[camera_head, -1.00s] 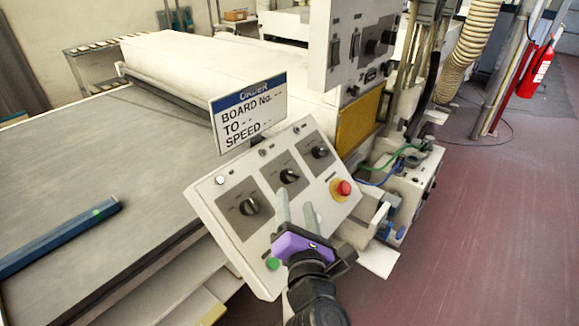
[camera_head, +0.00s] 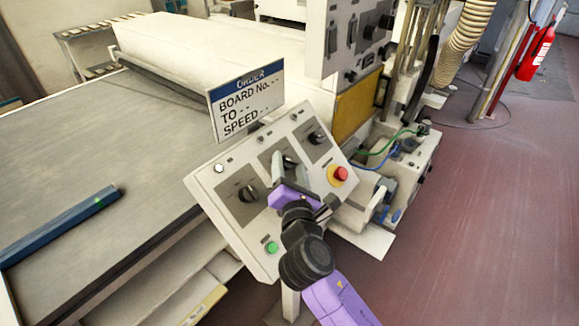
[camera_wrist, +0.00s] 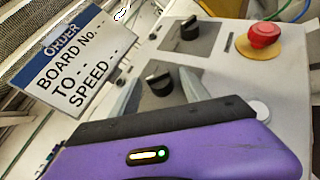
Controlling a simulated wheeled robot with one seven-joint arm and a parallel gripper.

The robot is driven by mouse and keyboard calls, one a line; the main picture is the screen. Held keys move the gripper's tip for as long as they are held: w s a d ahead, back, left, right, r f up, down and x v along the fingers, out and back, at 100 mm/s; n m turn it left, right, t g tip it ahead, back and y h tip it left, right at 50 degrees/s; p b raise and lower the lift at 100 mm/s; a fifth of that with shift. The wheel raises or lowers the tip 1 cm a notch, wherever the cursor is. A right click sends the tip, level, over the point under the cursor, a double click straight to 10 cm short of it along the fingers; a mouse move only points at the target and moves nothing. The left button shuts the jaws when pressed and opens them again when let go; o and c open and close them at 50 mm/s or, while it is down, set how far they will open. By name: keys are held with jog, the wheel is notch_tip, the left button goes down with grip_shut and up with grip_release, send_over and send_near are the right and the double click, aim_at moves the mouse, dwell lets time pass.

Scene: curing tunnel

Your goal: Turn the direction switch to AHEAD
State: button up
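A tilted light-grey control panel (camera_head: 222,207) carries three black rotary knobs on dark plates. The left knob (camera_head: 248,193) and the far right knob (camera_head: 317,137) are clear of my gripper. The middle knob (camera_wrist: 158,77) is partly hidden by my gripper in the head view. Knob labels are too small to read, so I cannot tell which is the direction switch. My purple gripper (camera_head: 290,168) is open at the middle knob. In the wrist view its two grey fingers (camera_wrist: 158,88) stand apart, one on each side of that knob; contact is not clear.
A red emergency button (camera_head: 340,174) on yellow and a green button (camera_head: 271,247) sit on the panel. An order sign (camera_head: 247,100) stands behind its top edge, showing dashes. A taller switch box (camera_head: 332,45) rises behind. A grey table (camera_head: 110,150) lies left; open floor is right.

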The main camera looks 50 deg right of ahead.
grip_shut()
jog(key=shift+p, duration=0.35)
jog(key=m+g+p, duration=0.2)
jog(key=m+g, duration=0.1)
jog(key=shift+w+a+r+h+p, duration=0.2)
jog(key=shift+r+h+p, duration=0.2)
jog(key=m+g, duration=0.2)
jog(key=m+g+p, duration=0.1)
jog(key=g, duration=0.1)
jog(key=shift+w+m+p, duration=0.2)
jog(key=shift+m+p, duration=0.1)
jog(key=shift+m, duration=0.1)
jog(key=m+g+y, duration=0.2)
jog(key=m+g, duration=0.1)
jog(key=m+g+y, duration=0.1)
jog(key=m+g, duration=0.1)
jog(key=shift+w+r, duration=0.3)
jog(key=shift+w, duration=0.05)
jog(key=shift+w+r+m+g+y, duration=0.1)
jog(key=shift+m+g+y, duration=0.8)
jog(key=shift+m+y, duration=0.3)
jog(key=shift+d+m+g+y, duration=0.2)
jog(key=shift+m+g+y, duration=0.2)
jog(key=shift+m+y, duration=0.25)
